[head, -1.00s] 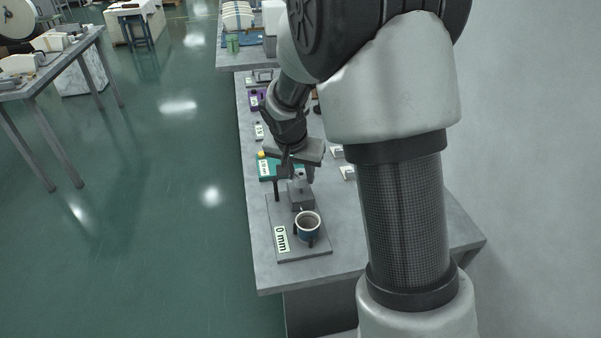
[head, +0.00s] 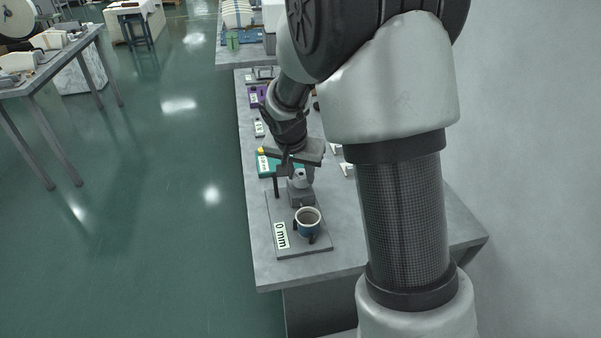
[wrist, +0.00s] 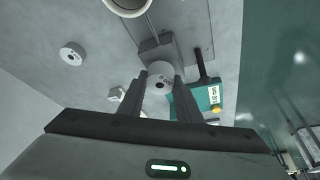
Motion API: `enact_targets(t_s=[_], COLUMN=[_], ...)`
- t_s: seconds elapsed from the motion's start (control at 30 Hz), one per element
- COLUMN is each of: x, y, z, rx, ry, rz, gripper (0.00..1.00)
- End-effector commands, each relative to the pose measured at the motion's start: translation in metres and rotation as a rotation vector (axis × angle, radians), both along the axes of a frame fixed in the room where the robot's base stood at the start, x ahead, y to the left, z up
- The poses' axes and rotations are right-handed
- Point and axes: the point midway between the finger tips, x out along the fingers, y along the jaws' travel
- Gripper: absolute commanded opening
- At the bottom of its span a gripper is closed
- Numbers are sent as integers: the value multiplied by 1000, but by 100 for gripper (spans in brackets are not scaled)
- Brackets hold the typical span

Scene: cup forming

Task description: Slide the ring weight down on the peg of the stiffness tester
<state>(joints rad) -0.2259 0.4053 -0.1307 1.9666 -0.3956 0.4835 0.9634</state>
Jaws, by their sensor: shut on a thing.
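The ring weight (wrist: 158,82) is a light grey disc with a dark centre, held between the two fingers of my gripper (wrist: 162,76) in the wrist view. In the head view the weight (head: 299,178) shows just above the grey block of the stiffness tester (head: 300,194), under my gripper (head: 299,172). The peg is mostly hidden, and I cannot tell how far the ring sits down it.
A second round grey piece (wrist: 72,55) lies on the table in the wrist view, clear of my fingers. A teal box (wrist: 197,102) with a yellow knob stands close to the right finger. A dark post (head: 276,188) rises left of the block. The table (head: 380,320) front is hidden partly by my arm.

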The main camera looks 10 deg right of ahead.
Motion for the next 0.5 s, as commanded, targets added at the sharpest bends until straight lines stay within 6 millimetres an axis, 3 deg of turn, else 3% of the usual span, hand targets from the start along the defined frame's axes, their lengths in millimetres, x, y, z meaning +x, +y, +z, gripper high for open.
enact_targets(t_s=[0.5], x=[0], y=[0], z=[-8], rx=[-1], ry=[-1], rz=[0], gripper=[3])
